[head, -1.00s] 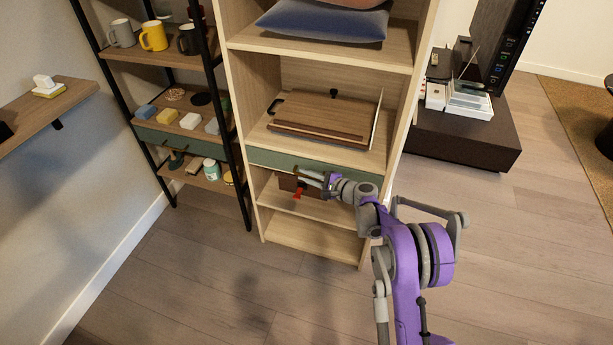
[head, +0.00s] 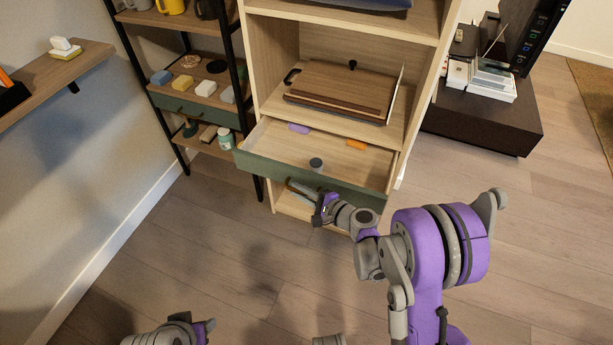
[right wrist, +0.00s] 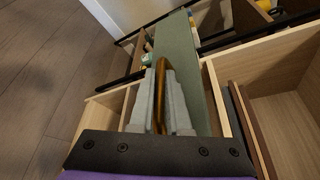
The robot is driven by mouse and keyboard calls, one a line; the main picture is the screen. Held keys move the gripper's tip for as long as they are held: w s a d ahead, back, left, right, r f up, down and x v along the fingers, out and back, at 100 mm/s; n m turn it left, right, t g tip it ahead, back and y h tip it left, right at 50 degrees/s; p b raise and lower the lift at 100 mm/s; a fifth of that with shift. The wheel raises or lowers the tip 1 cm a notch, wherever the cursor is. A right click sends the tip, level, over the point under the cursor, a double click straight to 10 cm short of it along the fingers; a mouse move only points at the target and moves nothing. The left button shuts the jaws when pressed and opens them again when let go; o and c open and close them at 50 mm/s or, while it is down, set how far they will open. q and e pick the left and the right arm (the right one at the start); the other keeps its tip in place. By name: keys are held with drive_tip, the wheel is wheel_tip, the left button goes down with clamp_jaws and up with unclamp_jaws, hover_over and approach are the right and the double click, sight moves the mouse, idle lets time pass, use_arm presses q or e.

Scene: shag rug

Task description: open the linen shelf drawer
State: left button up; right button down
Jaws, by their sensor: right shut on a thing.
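The linen shelf drawer (head: 276,143) stands pulled out of the light wood shelf unit, with its inside showing in the head view. Its green front (head: 262,166) also shows in the right wrist view (right wrist: 178,52). My right gripper (head: 303,191) is at the front of the drawer. In the right wrist view its fingers (right wrist: 160,98) are shut on the brass-coloured handle (right wrist: 160,82). Inside the drawer are a purple item (head: 299,128), an orange item (head: 356,144) and a dark-topped grey item (head: 316,163). Part of my left gripper (head: 200,330) shows at the bottom edge; its fingers are unclear.
Boards (head: 335,92) lie on the shelf above the drawer. A black-framed rack (head: 258,180) with mugs and small items stands close on the left. A dark low cabinet (head: 490,122) stands to the right. The wooden floor (head: 190,260) in front is clear.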

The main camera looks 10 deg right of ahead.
drive_tip(key=shift+s+a, duration=0.45)
drive_tip(key=shift+s, duration=0.25)
drive_tip(key=shift+s+a, duration=0.45)
drive_tip(key=shift+s, duration=0.2)
drive_tip(key=c, duration=0.9)
unclamp_jaws()
drive_tip(key=p+v, duration=0.1)
drive_tip(key=v, duration=1)
drive_tip(key=shift+w+a, duration=0.1)
